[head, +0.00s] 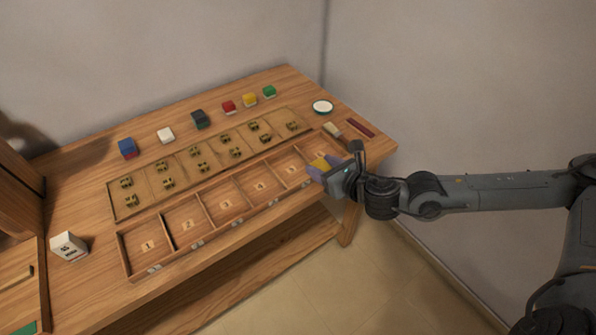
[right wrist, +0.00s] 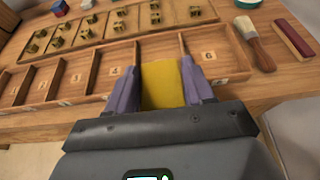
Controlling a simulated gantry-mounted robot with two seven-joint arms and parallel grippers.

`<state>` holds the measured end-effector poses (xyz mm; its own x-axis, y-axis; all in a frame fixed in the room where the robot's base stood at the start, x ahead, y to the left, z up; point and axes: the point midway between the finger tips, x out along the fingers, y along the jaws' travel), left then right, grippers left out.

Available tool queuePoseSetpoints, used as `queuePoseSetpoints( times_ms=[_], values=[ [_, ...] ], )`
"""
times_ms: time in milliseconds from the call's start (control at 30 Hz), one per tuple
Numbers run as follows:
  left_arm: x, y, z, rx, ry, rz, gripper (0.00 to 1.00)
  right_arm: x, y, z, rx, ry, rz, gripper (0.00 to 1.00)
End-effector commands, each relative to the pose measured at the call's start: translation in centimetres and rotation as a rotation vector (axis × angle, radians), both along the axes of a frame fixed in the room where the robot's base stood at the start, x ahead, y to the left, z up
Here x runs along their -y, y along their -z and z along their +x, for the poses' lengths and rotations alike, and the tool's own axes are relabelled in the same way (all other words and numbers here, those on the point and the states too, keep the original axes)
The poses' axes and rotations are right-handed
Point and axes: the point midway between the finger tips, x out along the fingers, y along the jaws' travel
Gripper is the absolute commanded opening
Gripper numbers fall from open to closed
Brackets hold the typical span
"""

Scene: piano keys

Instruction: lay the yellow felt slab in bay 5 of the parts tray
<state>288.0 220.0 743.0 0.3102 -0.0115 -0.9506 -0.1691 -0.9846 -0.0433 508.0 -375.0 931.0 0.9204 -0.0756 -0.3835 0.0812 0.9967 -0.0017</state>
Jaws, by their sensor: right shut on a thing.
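The yellow felt slab (head: 320,163) is held between the purple fingers of my right gripper (head: 322,170), over the right part of the parts tray. In the right wrist view the slab (right wrist: 162,85) is flanked by both fingertips of the right gripper (right wrist: 161,88). The parts tray (head: 130,262) is wooden with numbered bays in a row. Bay 5 (right wrist: 160,48) lies just beyond the slab in the wrist view, between two dividers, and the slab hides its near part. I cannot tell whether the slab touches the tray. My left gripper is not in view.
Bay 6 (right wrist: 212,52) is empty, right of the slab. Behind the tray is a board with several brass pieces (head: 202,168). Small coloured blocks (head: 199,119), a round white dish (head: 322,107) and a brush (head: 332,129) lie beyond. A white box (head: 69,247) stands left.

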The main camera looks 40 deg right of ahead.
Motion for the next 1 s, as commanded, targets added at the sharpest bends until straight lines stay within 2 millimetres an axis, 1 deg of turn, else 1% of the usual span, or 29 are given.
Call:
queuePoseSetpoints(
  times_ms=[33, 300, 400, 500, 600, 767, 867, 1000],
  values=[
    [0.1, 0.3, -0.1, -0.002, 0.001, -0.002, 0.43, -0.1, 0.5, 0.9, 0.005, 0.003, 0.009, 0.24],
    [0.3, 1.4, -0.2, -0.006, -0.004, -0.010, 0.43, -0.3, 3.6, 5.9, 0.004, 0.002, 0.007, 0.24],
    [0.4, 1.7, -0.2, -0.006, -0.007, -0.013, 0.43, -0.4, 4.5, 7.5, 0.002, 0.001, 0.006, 0.24],
    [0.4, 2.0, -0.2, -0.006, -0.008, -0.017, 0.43, -0.4, 5.2, 8.6, 0.001, 0.001, 0.004, 0.24],
    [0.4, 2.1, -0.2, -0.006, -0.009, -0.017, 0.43, -0.4, 5.5, 9.2, 0.001, 0.000, 0.002, 0.24],
    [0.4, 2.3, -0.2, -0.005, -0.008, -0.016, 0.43, -0.5, 5.9, 9.5, 0.000, -0.001, 0.000, 0.24],
    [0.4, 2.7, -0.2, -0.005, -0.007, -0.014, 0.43, -0.4, 6.9, 9.4, -0.002, -0.001, 0.001, 0.24],
    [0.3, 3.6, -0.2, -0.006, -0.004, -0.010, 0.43, -0.4, 8.8, 9.4, -0.002, 0.000, 0.001, 0.24]
  ],
)
